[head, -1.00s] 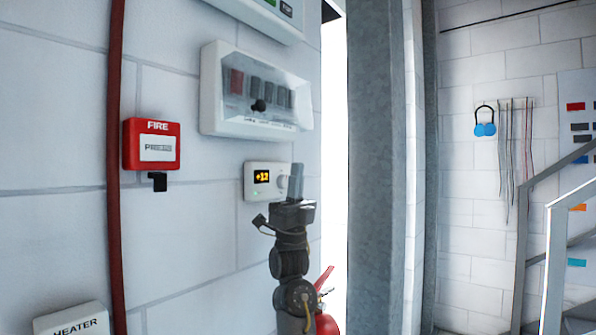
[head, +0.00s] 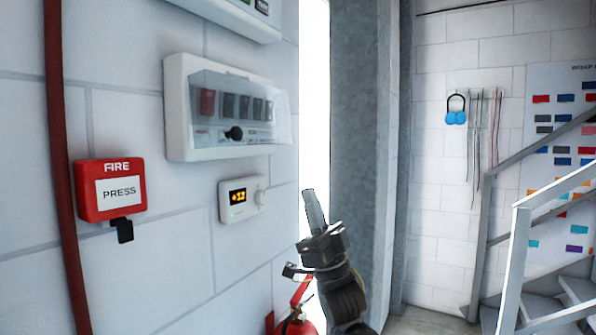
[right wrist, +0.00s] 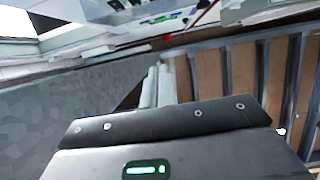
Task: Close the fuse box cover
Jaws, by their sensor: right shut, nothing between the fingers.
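The fuse box (head: 178,110) is a white case on the brick wall, left of centre in the head view. Its clear cover (head: 243,110) hangs over a row of several breakers and appears tilted out from the case, with a dark round knob (head: 234,133) low on it. My right gripper (head: 313,208) is below and to the right of the box, apart from it, with its fingers together and empty. In the right wrist view its fingers (right wrist: 158,85) also lie side by side. My left gripper is not in view.
A thermostat (head: 241,198) sits below the fuse box. A red fire call point (head: 111,189) and a red pipe (head: 62,170) are to the left. A fire extinguisher (head: 292,324) stands below my right gripper. A grey column (head: 358,120) and metal stairs (head: 550,250) are to the right.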

